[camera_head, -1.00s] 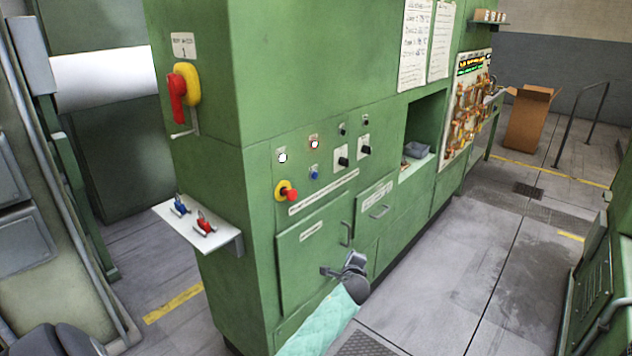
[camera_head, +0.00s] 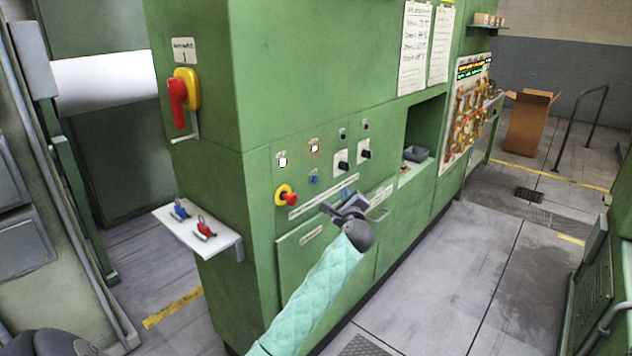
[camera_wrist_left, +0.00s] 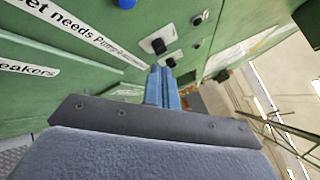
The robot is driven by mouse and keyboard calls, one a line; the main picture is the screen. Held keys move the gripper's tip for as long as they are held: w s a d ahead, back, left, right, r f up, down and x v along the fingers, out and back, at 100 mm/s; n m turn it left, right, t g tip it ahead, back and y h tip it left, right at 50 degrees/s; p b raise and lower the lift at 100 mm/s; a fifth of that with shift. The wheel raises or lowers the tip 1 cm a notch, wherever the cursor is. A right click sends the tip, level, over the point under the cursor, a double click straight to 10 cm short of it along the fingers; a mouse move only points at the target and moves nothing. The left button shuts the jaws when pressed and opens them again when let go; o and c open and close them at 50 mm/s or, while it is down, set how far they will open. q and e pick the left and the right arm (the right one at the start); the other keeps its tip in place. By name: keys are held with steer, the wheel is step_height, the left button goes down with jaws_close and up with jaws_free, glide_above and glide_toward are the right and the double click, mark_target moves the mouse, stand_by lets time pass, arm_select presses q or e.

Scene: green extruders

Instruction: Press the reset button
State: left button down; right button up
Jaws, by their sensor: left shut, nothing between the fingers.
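A small blue button (camera_head: 313,177) sits on the front panel of the green cabinet (camera_head: 215,235), below a red-ringed white lamp (camera_head: 314,148) and right of a red knob on a yellow base (camera_head: 286,196). Its label is too small to read. In the left wrist view the blue button (camera_wrist_left: 125,3) is cut by the top edge. My left gripper (camera_head: 347,192) is shut and empty, below and right of the button, apart from it. Its blue fingers (camera_wrist_left: 162,72) point toward the panel in the wrist view. My right gripper is not in view.
Black knobs (camera_head: 342,166) sit right of the button. A white lamp (camera_head: 282,161) is on its left. A shelf (camera_head: 222,237) with red and blue items juts out at the left corner.

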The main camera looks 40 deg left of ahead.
mark_target(315, 179)
arm_select(q)
steer(key=a, duration=0.8)
steer(key=shift+w+a, duration=0.3)
steer(key=shift+a, duration=0.05)
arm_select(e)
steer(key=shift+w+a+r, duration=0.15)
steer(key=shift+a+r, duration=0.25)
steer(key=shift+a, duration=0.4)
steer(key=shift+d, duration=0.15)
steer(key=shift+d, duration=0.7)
